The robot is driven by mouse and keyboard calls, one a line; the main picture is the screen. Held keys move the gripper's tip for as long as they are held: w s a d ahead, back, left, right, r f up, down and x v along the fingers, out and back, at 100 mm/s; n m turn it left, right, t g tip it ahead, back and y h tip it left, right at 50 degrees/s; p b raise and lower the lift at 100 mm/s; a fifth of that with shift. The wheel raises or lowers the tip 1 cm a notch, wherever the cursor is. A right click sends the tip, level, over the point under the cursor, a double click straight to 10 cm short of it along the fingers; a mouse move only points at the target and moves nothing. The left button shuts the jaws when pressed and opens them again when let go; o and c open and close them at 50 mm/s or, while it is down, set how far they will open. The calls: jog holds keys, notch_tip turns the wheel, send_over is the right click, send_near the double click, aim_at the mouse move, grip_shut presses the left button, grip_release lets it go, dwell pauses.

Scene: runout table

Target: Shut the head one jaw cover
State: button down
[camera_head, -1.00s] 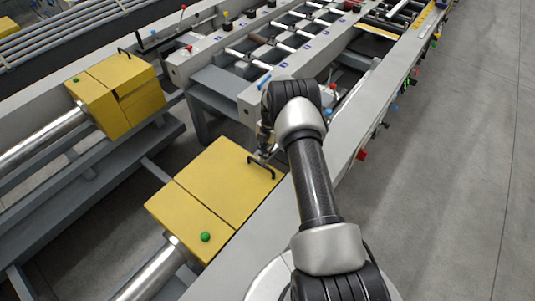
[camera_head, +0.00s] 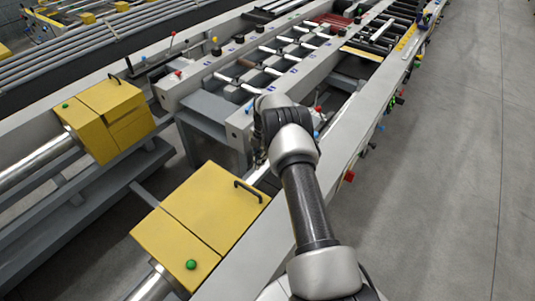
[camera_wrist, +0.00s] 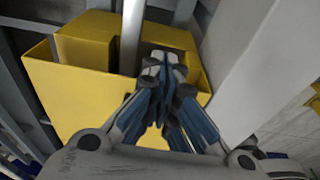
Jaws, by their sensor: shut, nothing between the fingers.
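Two yellow boxes with green buttons show in the head view; I cannot tell which is head one. The nearer box has a flat top cover (camera_head: 208,205) with a black handle (camera_head: 248,191) near its far end. The cover looks level with the fixed panel (camera_head: 175,250) across a thin seam. My gripper (camera_wrist: 165,62) is shut and empty in the wrist view, over a yellow box (camera_wrist: 75,95) with a dark gap behind its near wall. In the head view my gripper is mostly hidden behind my arm, beyond the handle and apart from it.
The farther yellow box (camera_head: 105,118) stands to the left, with its own black handle (camera_head: 120,78). The grey runout table (camera_head: 235,120) with rollers lies ahead. A long grey rail (camera_head: 345,145) runs along the right. Open concrete floor (camera_head: 455,200) lies beyond it.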

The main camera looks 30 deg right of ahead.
jog(key=shift+w+d+r+b, duration=0.2)
jog(key=shift+d, duration=0.55)
jog(key=shift+w+d+r+b, duration=0.15)
jog(key=shift+w+d+b, duration=0.1)
jog(key=shift+d, duration=0.45)
jog(key=shift+w+d+r+b, duration=0.15)
jog(key=shift+w+d+r, duration=0.05)
jog(key=shift+d, duration=0.55)
